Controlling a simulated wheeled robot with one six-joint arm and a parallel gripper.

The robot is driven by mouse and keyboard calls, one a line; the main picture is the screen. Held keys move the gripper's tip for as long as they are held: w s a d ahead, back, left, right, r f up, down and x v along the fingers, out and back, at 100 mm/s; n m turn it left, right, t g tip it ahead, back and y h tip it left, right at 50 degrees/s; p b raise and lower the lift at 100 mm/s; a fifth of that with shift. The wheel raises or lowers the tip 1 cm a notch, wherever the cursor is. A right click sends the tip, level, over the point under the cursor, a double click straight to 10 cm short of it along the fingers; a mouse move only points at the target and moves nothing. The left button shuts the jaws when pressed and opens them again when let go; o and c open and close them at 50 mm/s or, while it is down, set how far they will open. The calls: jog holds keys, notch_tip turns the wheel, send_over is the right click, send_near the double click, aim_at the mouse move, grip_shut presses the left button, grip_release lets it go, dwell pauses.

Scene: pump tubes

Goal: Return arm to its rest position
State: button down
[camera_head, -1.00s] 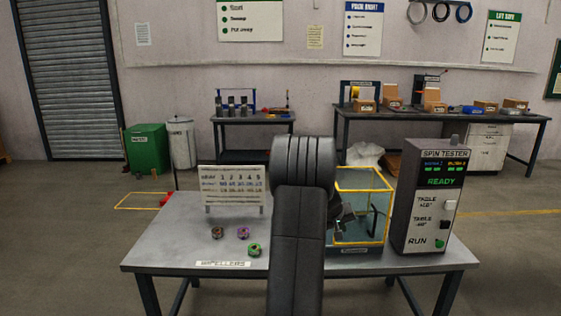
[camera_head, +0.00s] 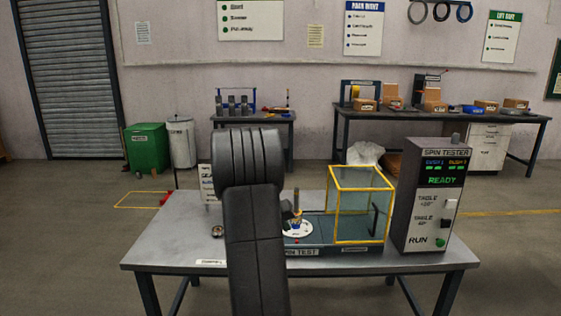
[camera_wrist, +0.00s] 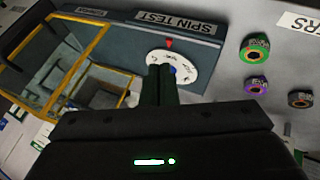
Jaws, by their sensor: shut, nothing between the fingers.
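My gripper (camera_wrist: 161,78) is shut and empty. In the wrist view its dark fingers overlap the lower left part of a white round disc (camera_wrist: 185,66) on the spin test base. In the head view my arm hides most of the gripper; the white disc (camera_head: 298,230) shows just right of the arm, with an upright copper-coloured post above it. I cannot tell whether the fingers touch the disc.
The yellow-framed clear guard (camera_head: 362,205) stands right of the disc, beside the spin tester (camera_head: 433,195), which reads READY. Green (camera_wrist: 255,48), purple (camera_wrist: 256,86) and brown (camera_wrist: 301,99) ring parts lie on the table. My arm partly hides a sign board (camera_head: 208,183).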

jog(key=v, duration=0.5)
jog(key=shift+d+r, duration=0.1)
jog(key=shift+d, duration=0.05)
jog(key=shift+s, duration=0.15)
